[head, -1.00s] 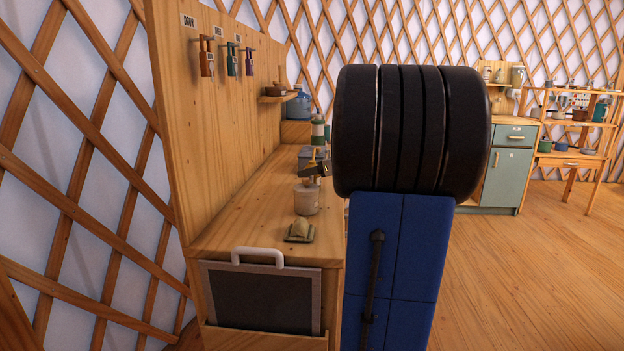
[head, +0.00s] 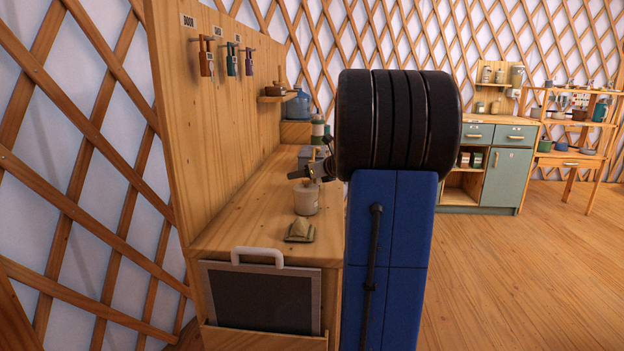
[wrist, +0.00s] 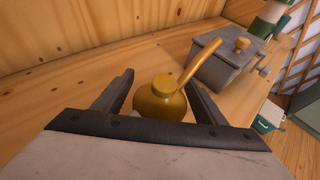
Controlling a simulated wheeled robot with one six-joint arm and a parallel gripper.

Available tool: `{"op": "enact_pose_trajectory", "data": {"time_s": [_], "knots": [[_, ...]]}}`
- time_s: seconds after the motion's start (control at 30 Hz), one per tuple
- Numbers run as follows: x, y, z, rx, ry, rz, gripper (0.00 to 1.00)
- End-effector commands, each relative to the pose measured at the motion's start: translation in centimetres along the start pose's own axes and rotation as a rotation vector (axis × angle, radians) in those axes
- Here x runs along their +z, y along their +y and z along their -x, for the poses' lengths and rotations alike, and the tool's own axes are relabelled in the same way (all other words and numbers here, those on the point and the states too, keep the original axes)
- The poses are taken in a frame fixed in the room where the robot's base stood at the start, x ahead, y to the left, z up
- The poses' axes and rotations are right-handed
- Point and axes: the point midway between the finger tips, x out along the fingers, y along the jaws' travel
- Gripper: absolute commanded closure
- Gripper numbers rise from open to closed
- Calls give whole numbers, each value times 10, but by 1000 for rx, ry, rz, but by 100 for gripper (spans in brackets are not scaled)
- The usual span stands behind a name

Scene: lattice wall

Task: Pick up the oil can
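The oil can (wrist: 158,101) is a rounded brass-yellow can with a cap and a long slanted spout. In the wrist view it sits on the wooden worktop, between the two fingers of my gripper (wrist: 160,82). The fingers are spread, with a gap visible beside the can; the can's lower part is hidden by the gripper body. In the head view my gripper (head: 312,175) is small and dark above the bench, behind a whitish pot, and the can is mostly hidden there.
A grey box with a knobbed lid (wrist: 223,65) stands right of the can.

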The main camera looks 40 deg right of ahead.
Motion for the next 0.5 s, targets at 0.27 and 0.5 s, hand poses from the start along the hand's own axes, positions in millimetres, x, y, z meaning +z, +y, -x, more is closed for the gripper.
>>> {"op": "enact_pose_trajectory", "data": {"time_s": [0.27,0.5], "knots": [[0,0,0,0,0,0,87],[4,0,2,0,-1,2,87]]}}
